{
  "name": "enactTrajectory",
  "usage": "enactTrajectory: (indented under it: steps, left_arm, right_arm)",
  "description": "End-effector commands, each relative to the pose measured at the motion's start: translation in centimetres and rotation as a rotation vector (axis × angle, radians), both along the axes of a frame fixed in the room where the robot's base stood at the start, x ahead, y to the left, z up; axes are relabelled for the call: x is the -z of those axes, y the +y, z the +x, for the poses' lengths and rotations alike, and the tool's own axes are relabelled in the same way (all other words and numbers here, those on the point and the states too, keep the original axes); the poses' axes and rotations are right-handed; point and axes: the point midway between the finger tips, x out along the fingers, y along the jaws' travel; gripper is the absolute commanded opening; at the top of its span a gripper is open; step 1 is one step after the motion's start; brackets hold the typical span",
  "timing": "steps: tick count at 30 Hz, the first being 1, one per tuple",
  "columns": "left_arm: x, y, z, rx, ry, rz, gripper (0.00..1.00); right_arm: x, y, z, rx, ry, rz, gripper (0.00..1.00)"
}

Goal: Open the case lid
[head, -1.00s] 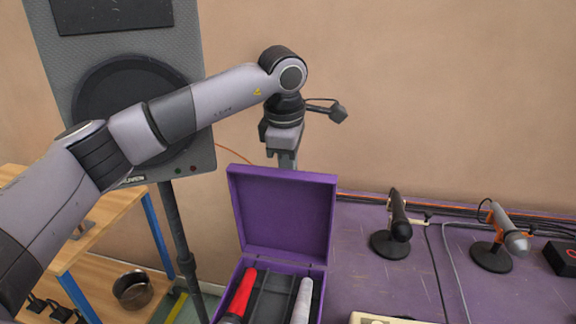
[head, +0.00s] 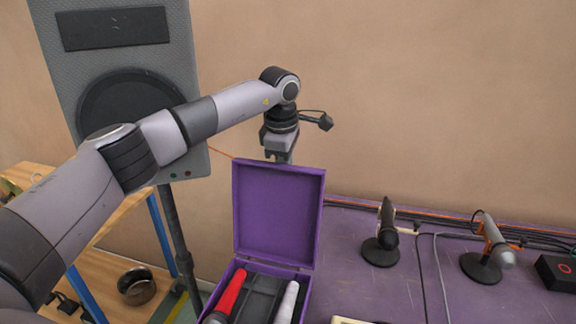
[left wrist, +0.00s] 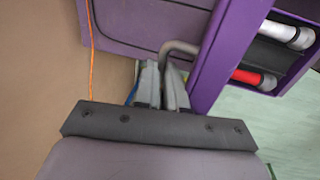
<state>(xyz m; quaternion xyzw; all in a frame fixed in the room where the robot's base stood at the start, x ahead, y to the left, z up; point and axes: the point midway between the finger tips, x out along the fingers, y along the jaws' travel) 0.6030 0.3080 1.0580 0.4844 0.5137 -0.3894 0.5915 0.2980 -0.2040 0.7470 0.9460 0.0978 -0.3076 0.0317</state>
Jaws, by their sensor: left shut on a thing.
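The purple case (head: 304,283) stands with its purple lid (head: 278,212) raised, about upright, its inner face toward me in the head view. A red-ended stick (head: 231,293) and a white-ended stick (head: 287,303) lie in the case. My left gripper (head: 279,158) is behind the lid's top edge, its tips hidden there. In the left wrist view, my left gripper's fingers (left wrist: 163,68) are shut on a grey bent handle (left wrist: 180,46) at the lid (left wrist: 150,22). My right gripper is not in view.
A tall grey loudspeaker (head: 125,90) on a stand is at the left, beside a wooden shelf with a metal pot (head: 137,286). A purple table (head: 380,290) at the right bears two microphones (head: 387,240) (head: 488,248), cables and a black box (head: 556,270).

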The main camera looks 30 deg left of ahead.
Motion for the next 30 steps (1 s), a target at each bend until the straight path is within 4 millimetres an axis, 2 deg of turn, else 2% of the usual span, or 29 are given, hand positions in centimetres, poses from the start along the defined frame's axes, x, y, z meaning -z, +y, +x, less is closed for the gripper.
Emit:
enactTrajectory:
  steps: [1,15,16,18,26,30]
  left_arm:
    - [0.9,0.4,0.7,-0.002,-0.027,0.019,0.0]
    - [1.1,0.6,0.8,-0.001,-0.028,0.019,0.0]
    - [1.1,0.6,0.8,-0.001,-0.028,0.019,0.16]
    - [1.1,0.6,0.8,-0.001,-0.028,0.019,0.36]
    - [0.9,0.5,0.8,-0.001,-0.03,0.018,0.36]
    - [-0.4,0.4,0.5,0.0,-0.032,0.018,0.36]
  right_arm:
    - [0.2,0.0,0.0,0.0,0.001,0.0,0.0]
    - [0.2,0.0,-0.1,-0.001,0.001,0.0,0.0]
    - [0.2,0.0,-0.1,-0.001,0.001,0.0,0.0]
    - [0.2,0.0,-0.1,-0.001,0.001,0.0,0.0]
    - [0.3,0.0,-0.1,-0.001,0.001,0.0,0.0]
    - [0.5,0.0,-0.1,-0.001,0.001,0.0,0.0]
